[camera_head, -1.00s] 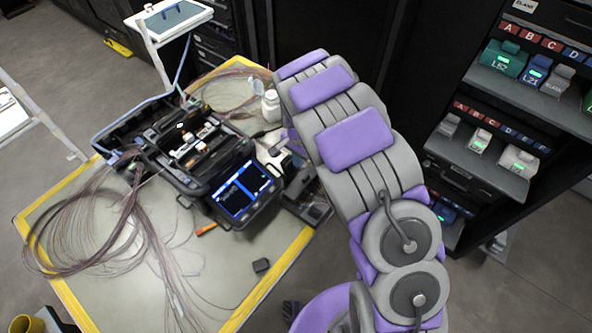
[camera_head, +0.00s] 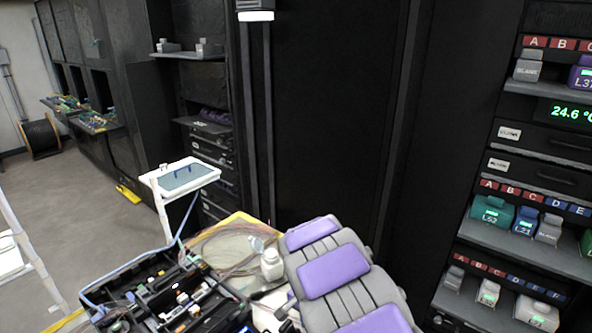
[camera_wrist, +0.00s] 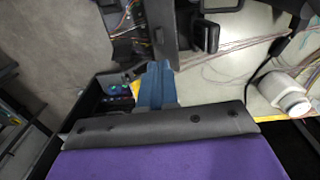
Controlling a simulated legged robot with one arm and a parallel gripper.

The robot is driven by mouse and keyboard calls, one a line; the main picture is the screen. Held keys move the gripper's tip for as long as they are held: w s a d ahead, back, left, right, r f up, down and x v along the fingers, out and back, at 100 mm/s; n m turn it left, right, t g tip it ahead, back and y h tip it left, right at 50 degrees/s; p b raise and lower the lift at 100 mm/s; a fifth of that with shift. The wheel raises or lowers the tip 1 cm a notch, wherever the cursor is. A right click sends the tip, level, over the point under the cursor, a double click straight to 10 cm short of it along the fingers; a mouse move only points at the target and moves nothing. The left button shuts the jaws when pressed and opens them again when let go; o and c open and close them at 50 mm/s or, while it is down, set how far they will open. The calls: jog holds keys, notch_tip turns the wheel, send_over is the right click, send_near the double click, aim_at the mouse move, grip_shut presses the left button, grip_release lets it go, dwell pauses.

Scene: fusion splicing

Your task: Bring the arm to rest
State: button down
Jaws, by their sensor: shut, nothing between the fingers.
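My gripper (camera_wrist: 157,86) shows in the wrist view as blue fingers close together, shut and empty, beyond the grey and purple edge of my arm. In the head view my purple and grey arm rises at the lower centre, and its gripper cannot be made out. The black fusion splicer (camera_head: 165,291) stands at the lower left of the head view, its lower part cut off by the frame. A white bottle (camera_head: 271,265) stands beside my arm and also shows at the right of the wrist view (camera_wrist: 288,97).
A white stand with a tilted tray (camera_head: 187,177) rises behind the splicer. Loose fibres (camera_head: 215,246) lie on the yellow-edged table (camera_head: 240,219). Dark cabinets (camera_head: 320,110) fill the back. A rack with lettered slots and coloured modules (camera_head: 492,214) stands at the right. Grey floor is open at left.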

jog(key=s+d+r+n, duration=0.1)
jog(key=s+d+r, duration=0.3)
jog(key=s+r, duration=0.35)
jog(key=s+d+r+n, duration=0.1)
jog(key=s+d+r, duration=0.4)
jog(key=s+r, duration=0.25)
jog(key=s+d+r+n+g, duration=0.1)
jog(key=s+r+n, duration=0.1)
jog(key=s, duration=0.8)
jog(key=s+d+r+n, duration=0.1)
jog(key=s+r+n, duration=0.1)
jog(key=s, duration=0.9)
jog(key=shift+s+n+g, duration=0.15)
jog(key=shift+n+g, duration=0.25)
jog(key=shift+n, duration=0.2)
